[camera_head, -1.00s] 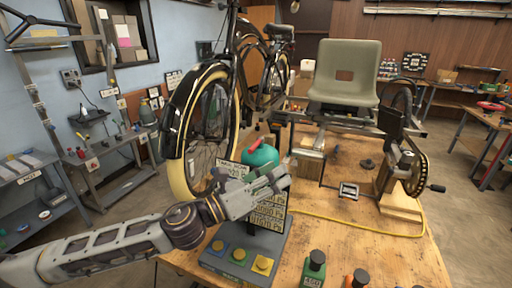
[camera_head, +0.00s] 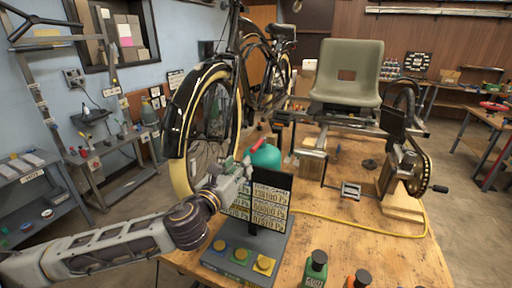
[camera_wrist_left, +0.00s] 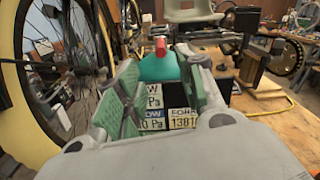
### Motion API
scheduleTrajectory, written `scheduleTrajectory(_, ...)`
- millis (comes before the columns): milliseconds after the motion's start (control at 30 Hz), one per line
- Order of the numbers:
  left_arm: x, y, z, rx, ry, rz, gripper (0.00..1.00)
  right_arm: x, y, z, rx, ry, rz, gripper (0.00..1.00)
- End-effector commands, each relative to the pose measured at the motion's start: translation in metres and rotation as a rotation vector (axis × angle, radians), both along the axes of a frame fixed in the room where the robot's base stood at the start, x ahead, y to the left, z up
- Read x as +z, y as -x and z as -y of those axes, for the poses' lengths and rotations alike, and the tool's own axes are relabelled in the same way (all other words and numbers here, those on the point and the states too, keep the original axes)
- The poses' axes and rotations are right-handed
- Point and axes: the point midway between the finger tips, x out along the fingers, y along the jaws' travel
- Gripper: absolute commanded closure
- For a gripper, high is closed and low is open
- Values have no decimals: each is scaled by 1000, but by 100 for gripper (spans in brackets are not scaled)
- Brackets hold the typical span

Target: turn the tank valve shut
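The teal tank (camera_head: 266,156) stands on the wooden table behind a dark display panel. A red valve handle (camera_head: 254,147) is at its upper left. In the left wrist view the red handle (camera_wrist_left: 160,46) rises above the teal tank top (camera_wrist_left: 158,67), ahead and between the fingers in the picture. My left gripper (camera_head: 243,166) is just in front and to the left of the tank. In the wrist view its green-padded fingers (camera_wrist_left: 160,82) are apart with nothing held. I cannot tell whether a finger touches the tank. My right gripper is out of view.
A bicycle wheel (camera_head: 207,125) is close on the left. Green and orange bottles stand at the front right. A yellow cable (camera_head: 350,234) crosses the table.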

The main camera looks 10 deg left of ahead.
Motion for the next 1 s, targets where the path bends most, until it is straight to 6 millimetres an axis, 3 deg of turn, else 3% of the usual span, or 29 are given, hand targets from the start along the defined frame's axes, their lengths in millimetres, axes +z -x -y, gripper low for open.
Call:
scheduleTrajectory(533, 1, -6, 1, -1, 0, 1, 62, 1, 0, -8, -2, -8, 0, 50)
scheduleTrajectory(1000, 2, -46, 9, -2, 1, 1, 62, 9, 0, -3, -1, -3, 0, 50)
